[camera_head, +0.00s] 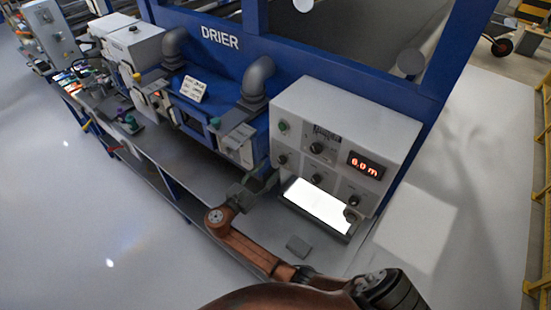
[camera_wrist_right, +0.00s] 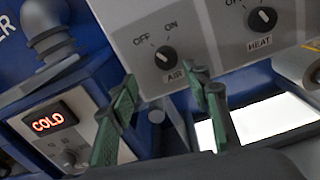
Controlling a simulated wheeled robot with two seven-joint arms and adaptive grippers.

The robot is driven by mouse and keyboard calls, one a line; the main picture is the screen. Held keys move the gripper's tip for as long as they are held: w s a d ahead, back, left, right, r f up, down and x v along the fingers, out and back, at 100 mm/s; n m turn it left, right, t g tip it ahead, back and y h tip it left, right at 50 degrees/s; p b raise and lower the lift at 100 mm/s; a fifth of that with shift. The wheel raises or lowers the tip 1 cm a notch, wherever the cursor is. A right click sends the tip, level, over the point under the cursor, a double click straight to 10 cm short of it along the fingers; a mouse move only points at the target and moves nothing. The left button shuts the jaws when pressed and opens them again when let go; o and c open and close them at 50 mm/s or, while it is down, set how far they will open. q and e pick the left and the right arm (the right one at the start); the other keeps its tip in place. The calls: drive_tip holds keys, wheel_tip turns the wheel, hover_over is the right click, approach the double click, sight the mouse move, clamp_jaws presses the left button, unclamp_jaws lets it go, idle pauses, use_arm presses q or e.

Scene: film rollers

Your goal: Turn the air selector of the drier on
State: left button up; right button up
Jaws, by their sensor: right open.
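The drier (camera_head: 220,38) is a blue machine with a grey control panel (camera_head: 345,125) on its front. The air selector (camera_wrist_right: 165,57) is a black knob labelled AIR, with OFF at its upper left and ON at its upper right; its pointer appears turned towards OFF. In the head view the air selector (camera_head: 282,158) is at the panel's lower left. My right gripper (camera_head: 268,183) is just below and in front of it. In the wrist view its green fingers (camera_wrist_right: 164,78) are spread apart and empty, with the knob beyond and between them. My left gripper is not in view.
The HEAT knob (camera_wrist_right: 262,18) is to the right of the air selector. A lit white plate (camera_head: 318,205) lies below the panel. A box with a red COLD display (camera_wrist_right: 48,122) stands to the left. The panel's red display (camera_head: 364,165) reads 6.0 m.

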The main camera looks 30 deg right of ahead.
sight(280, 162)
drive_tip(key=x, duration=0.3)
drive_tip(key=s+p+x, duration=0.1)
drive_tip(key=x, duration=0.1)
drive_tip(key=shift+w+d+r, duration=0.15)
drive_tip(key=shift+w+d, duration=0.05)
drive_tip(key=shift+d, duration=0.4)
drive_tip(key=shift+w+d, duration=0.15)
drive_tip(key=shift+d, duration=0.1)
drive_tip(key=shift+d+p, duration=0.2)
drive_tip(key=shift+p, duration=0.1)
drive_tip(key=c, duration=1.2)
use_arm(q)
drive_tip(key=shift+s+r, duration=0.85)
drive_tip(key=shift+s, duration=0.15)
use_arm(e)
drive_tip(key=shift+o, duration=0.2)
